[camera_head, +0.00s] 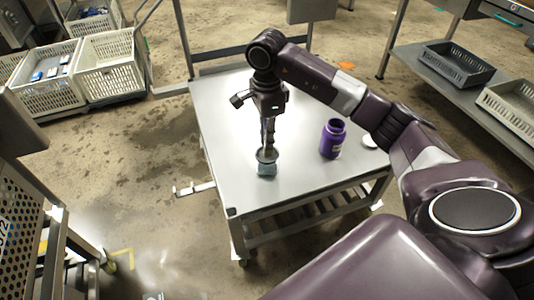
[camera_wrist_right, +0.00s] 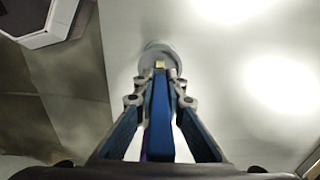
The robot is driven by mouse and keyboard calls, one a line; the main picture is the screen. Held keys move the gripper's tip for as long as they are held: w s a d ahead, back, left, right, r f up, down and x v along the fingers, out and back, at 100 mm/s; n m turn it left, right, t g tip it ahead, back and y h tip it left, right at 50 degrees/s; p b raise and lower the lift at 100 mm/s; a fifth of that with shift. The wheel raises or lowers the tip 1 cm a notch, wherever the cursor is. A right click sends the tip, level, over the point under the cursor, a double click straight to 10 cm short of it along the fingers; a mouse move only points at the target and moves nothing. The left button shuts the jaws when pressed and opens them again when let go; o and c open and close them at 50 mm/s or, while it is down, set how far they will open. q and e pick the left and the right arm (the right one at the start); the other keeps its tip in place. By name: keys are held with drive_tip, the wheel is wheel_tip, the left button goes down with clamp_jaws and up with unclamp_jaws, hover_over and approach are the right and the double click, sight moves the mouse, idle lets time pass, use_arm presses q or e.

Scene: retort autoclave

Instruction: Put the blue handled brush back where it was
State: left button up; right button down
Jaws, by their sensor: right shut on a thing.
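My right gripper (camera_head: 267,142) points straight down over the steel table (camera_head: 220,120). In the right wrist view its fingers (camera_wrist_right: 160,82) are shut on the blue handled brush (camera_wrist_right: 160,120), whose blue handle runs between them. A small brass-coloured part shows at the fingertips. My left gripper is out of view.
A purple jar (camera_head: 332,139) stands on the table to the right, with a white round lid (camera_head: 369,141) beside it. The table's left half is clear. White crates (camera_head: 108,68) stand on the floor at left.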

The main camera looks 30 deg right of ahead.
sight(267, 156)
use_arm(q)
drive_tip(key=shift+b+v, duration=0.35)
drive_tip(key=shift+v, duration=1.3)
use_arm(e)
drive_tip(key=shift+f, duration=2.6)
drive_tip(key=shift+f, duration=0.15)
drive_tip(key=c, duration=2.3)
unclamp_jaws()
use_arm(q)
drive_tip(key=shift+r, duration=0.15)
use_arm(e)
drive_tip(key=shift+o, duration=0.2)
drive_tip(key=shift+r, duration=0.5)
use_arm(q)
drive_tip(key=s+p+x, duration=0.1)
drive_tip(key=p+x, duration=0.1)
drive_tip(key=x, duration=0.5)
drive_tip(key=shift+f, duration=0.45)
use_arm(e)
wheel_tip(267, 156, up, 11)
drive_tip(key=shift+r, duration=0.2)
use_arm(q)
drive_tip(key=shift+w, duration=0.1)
